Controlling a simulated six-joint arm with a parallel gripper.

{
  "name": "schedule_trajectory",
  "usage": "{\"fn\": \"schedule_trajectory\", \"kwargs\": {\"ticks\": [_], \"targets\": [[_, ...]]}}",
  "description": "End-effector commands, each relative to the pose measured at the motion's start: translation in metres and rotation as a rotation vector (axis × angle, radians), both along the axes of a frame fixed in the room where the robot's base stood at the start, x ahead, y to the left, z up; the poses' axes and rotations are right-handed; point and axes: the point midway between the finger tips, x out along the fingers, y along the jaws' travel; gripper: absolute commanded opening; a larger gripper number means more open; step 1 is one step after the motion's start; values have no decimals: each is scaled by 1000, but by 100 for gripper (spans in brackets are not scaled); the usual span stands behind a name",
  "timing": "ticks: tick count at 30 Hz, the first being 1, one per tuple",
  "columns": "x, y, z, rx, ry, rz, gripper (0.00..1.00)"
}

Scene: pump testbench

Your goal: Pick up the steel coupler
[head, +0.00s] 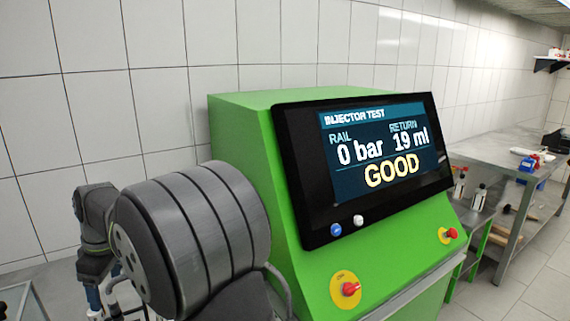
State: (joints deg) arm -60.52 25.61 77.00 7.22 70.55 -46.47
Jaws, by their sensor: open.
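No steel coupler can be made out in the head view. My gripper is not clearly in view; only large dark grey links of my arm fill the lower left and hide what is behind them. The green test bench (240,112) stands in the middle. Its black-framed screen (290,150) reads "INJECTOR TEST", rail 0 bar, return 19 ml and "GOOD".
The bench's sloped front has a red knob on a yellow disc (349,289) and another red button (451,233) on the right. A steel table (500,160) with bottles and tools near it stands at the right. A tiled wall (280,40) closes the back.

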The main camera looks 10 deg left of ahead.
Motion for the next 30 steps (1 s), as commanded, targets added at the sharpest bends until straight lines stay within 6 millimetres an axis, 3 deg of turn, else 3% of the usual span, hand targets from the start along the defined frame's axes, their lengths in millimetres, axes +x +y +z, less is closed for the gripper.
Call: {"fn": "schedule_trajectory", "kwargs": {"ticks": [11, 16, 23, 26, 30], "targets": [[0, 0, 8, 0, 0, 0, 73], [0, 0, 8, 0, 0, 0, 47], [0, 0, 8, 0, 0, 0, 47], [1, 2, 19, -13, 0, -18, 47], [2, 5, 59, -71, -5, -102, 47]]}}
